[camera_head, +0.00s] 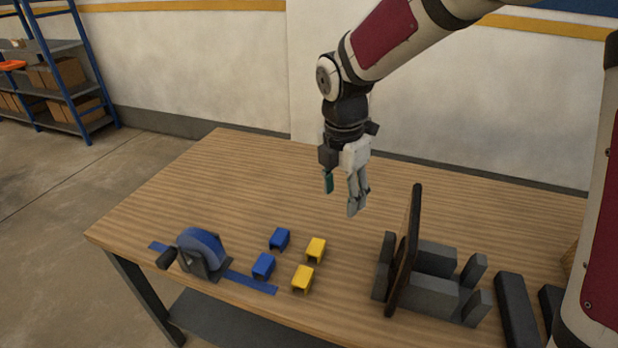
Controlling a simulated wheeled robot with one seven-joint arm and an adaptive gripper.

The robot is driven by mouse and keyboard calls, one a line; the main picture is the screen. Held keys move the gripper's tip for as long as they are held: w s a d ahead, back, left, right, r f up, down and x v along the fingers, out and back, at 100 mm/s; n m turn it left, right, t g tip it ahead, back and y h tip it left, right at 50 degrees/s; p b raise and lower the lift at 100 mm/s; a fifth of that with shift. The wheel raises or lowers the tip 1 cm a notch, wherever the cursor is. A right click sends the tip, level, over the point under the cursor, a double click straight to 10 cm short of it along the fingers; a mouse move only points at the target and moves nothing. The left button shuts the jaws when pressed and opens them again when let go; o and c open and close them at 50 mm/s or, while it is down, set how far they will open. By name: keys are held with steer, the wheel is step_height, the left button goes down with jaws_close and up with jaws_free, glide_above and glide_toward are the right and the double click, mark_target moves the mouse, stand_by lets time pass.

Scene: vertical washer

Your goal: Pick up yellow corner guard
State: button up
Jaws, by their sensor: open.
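Two yellow corner guards lie on the wooden table, left of its middle in the picture. One yellow corner guard (316,249) is farther back, and the other yellow corner guard (302,278) is nearer the front edge. My gripper (342,196) hangs above the table, behind and a little to the right of the guards, fingers pointing down. It is open, with a gap between its fingers, and nothing shows between them. It is apart from both guards.
Two blue corner guards (279,239) (263,266) lie just left of the yellow ones. A blue strap dispenser (202,251) stands farther left, its strap on the table (252,283). A dark upright panel in grey holders (404,255) stands right. The table's back (240,160) is clear.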

mark_target(316, 245)
steer(key=w+a+f+n, duration=0.1)
steer(key=f+n, duration=0.1)
steer(key=f, duration=0.5)
steer(key=w+a+f+n, duration=0.1)
steer(key=a+f+n, duration=0.1)
steer(key=f, duration=0.4)
steer(key=w+a+f+n, duration=0.1)
steer(key=f, duration=0.6)
steer(key=shift+w+a+f+n+g+y, duration=0.2)
steer(key=shift+a+f+n+g+y, duration=0.1)
steer(key=shift+a+n+g, duration=0.1)
steer(key=c, duration=0.9)
